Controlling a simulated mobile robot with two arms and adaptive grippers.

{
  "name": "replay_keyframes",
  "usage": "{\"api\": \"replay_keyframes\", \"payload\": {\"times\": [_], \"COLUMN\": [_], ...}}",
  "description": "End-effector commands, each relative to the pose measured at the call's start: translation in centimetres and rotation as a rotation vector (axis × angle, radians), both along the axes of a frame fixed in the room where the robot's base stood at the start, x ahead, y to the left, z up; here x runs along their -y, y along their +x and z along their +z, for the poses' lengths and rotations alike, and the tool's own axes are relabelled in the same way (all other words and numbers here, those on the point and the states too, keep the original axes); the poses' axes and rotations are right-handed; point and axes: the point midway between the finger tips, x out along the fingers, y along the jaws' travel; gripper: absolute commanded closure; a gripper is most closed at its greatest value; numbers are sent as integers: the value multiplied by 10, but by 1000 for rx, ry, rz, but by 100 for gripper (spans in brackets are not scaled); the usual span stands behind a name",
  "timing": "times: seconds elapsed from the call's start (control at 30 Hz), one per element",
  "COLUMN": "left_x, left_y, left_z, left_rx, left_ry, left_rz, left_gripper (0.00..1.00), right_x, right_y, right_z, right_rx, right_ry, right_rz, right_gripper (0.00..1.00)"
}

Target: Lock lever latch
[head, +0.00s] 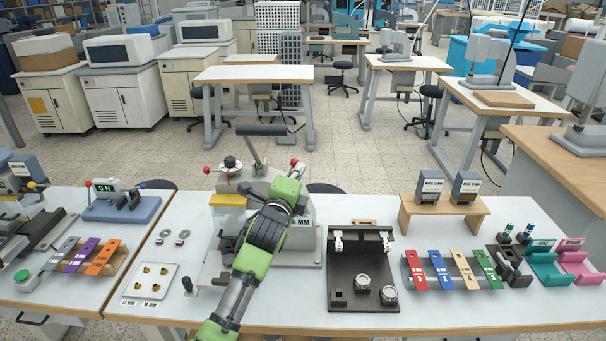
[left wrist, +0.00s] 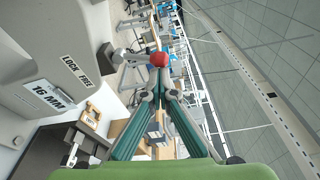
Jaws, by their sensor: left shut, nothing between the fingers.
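The lever latch is a short metal lever with a red ball knob (left wrist: 158,59), on the side of the grey stamping press (head: 265,190). In the left wrist view the metal lever (left wrist: 128,53) sticks out beside a "LOCK FREE" label (left wrist: 77,71). In the head view the red knob (head: 293,162) shows at the press's upper right. My left gripper (left wrist: 163,92) is shut and empty, its fingertips close by the knob; I cannot tell whether they touch it. In the head view my left gripper (head: 296,171) partly covers the press. My right gripper is not in view.
The press has a long top handle (head: 262,130) and another red knob (head: 207,169) on its left. A dark fixture (head: 352,290) stands to its right, near a rack of coloured strips (head: 455,270). A white tray (head: 149,280) lies to its left.

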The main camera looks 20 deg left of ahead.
Motion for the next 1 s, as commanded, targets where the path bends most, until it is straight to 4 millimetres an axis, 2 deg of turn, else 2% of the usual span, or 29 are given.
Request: {"api": "replay_keyframes", "payload": {"times": [0.6,1.0], "left_x": [-30,-39], "left_y": [-8,-11], "left_z": [7,7], "left_rx": [149,200], "left_ry": [-517,-696], "left_rz": [2,1], "left_gripper": [100,100], "right_x": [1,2], "right_y": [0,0], "right_z": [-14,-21], "right_rx": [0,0], "right_ry": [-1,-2], "right_rz": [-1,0], "right_gripper": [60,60]}}
